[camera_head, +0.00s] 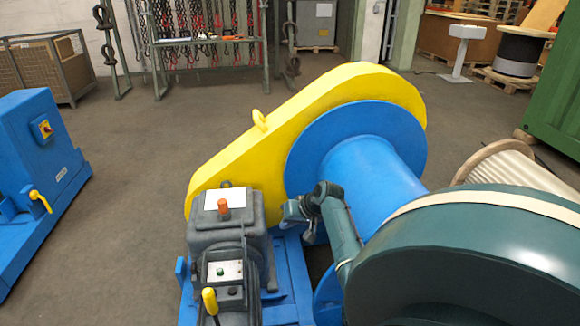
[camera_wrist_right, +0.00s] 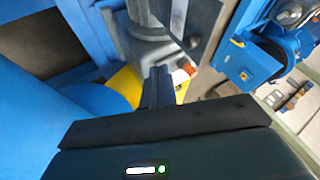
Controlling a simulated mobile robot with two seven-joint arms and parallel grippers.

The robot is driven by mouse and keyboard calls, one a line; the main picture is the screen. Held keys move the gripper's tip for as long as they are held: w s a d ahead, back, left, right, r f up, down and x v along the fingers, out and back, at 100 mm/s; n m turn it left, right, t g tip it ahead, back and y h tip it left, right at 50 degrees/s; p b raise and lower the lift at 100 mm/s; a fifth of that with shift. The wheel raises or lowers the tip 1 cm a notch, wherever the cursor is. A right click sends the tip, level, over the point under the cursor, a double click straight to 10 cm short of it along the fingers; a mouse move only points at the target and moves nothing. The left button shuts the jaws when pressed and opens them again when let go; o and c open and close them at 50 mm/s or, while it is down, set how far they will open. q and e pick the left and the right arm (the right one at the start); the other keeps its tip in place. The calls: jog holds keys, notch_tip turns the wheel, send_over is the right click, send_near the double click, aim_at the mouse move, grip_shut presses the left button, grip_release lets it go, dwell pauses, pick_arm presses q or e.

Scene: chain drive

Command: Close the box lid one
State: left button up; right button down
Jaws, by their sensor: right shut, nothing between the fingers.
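A small grey control box (camera_head: 208,280) with a white face and a green button sits on the grey motor in the head view. I cannot clearly pick out its lid. Behind it stands a grey gear housing (camera_head: 197,238) with an orange cap (camera_head: 223,207) and a white plate on top. My right gripper (camera_head: 287,211) reaches in from the right, between this housing and the blue drum (camera_head: 355,152), partly hidden by my own arm. In the right wrist view its fingers (camera_wrist_right: 158,84) are together and empty, in front of the yellow guard (camera_wrist_right: 124,84). My left gripper is not in view.
The yellow chain guard (camera_head: 300,107) rises behind the housing. A yellow-handled lever (camera_head: 210,301) stands at the front. A separate blue machine (camera_head: 38,165) is at the left, with open floor between. A chain rack (camera_head: 207,45) stands at the back.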

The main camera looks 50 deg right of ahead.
pick_arm(q)
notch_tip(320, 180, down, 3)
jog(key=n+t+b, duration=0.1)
jog(key=b, duration=0.7)
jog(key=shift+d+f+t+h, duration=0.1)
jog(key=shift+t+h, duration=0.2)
pick_arm(e)
jog(key=w+a+f, duration=0.3)
jog(key=w+f, duration=0.1)
jog(key=w, duration=0.2)
jog(key=shift+w+a+f, duration=0.15)
jog(key=shift+a+f, duration=0.2)
jog(key=shift+r, duration=0.1)
